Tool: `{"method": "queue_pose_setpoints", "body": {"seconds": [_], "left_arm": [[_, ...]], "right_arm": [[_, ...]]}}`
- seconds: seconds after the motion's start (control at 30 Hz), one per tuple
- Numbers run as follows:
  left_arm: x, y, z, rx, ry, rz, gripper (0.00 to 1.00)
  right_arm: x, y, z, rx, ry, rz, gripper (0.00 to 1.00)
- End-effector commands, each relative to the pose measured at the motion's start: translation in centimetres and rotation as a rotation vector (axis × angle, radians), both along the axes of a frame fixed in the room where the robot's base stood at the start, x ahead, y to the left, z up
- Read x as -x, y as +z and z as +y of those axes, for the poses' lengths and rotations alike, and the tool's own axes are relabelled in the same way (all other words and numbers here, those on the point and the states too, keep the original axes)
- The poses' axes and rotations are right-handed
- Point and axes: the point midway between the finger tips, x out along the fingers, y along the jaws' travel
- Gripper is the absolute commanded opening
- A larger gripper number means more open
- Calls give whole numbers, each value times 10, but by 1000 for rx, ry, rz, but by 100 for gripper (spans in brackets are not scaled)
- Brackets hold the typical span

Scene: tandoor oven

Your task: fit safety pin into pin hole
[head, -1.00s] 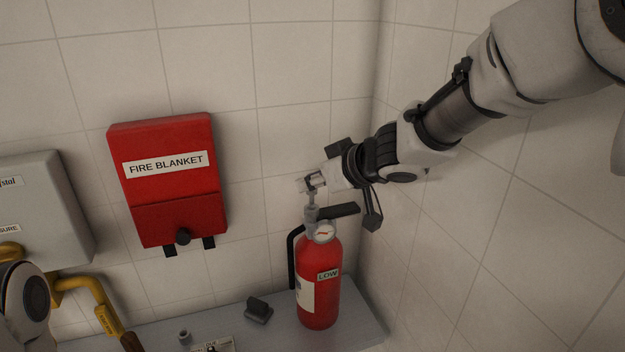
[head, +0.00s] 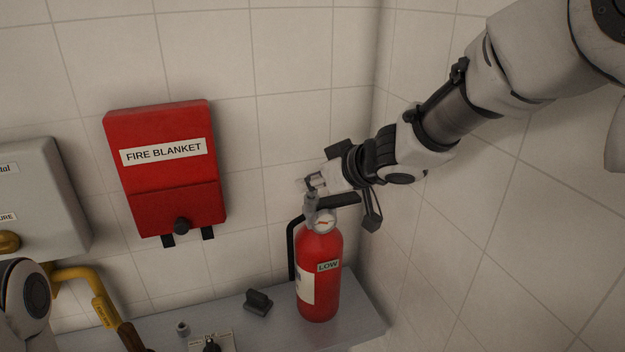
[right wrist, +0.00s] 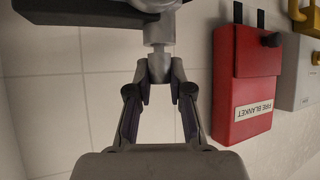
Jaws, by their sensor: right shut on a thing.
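The red fire extinguisher (head: 319,277) stands upright on the grey shelf, with a round gauge (head: 322,222) and a black handle (head: 338,202) at its top. My right gripper (head: 315,182) is above the extinguisher's top, coming from the upper right. In the right wrist view its fingertips (right wrist: 159,88) are closed on a small grey piece, which looks like the safety pin (right wrist: 158,65). The pin meets the grey valve head (right wrist: 160,28) there. The pin hole is hidden, so I cannot tell how deep the pin sits. My left gripper is out of view.
A red fire blanket box (head: 163,178) hangs on the tiled wall and shows in the right wrist view (right wrist: 247,80). A small black block (head: 258,302) lies on the shelf (head: 352,318) left of the extinguisher. A grey box (head: 40,200) and yellow pipe (head: 85,278) are at left.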

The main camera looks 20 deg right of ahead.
Motion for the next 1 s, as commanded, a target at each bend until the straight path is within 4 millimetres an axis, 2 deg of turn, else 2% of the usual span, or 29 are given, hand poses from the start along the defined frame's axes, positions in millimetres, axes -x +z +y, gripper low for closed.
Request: {"method": "queue_pose_setpoints", "body": {"seconds": [0.27, 0.3, 0.37, 0.4, 0.73, 1.0], "left_arm": [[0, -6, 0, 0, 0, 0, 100], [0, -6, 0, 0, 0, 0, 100], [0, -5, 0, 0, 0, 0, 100], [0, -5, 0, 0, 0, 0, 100], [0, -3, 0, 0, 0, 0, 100], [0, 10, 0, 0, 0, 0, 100]], "right_arm": [[0, -8, 0, -1, -1, 1, 0], [0, -8, 0, -1, -1, 1, 23], [0, -7, 0, -1, -1, 0, 44], [0, -7, 0, -1, -1, 0, 49], [2, -4, -1, -1, -1, -1, 49], [20, 11, -10, -2, -1, 0, 49]]}}
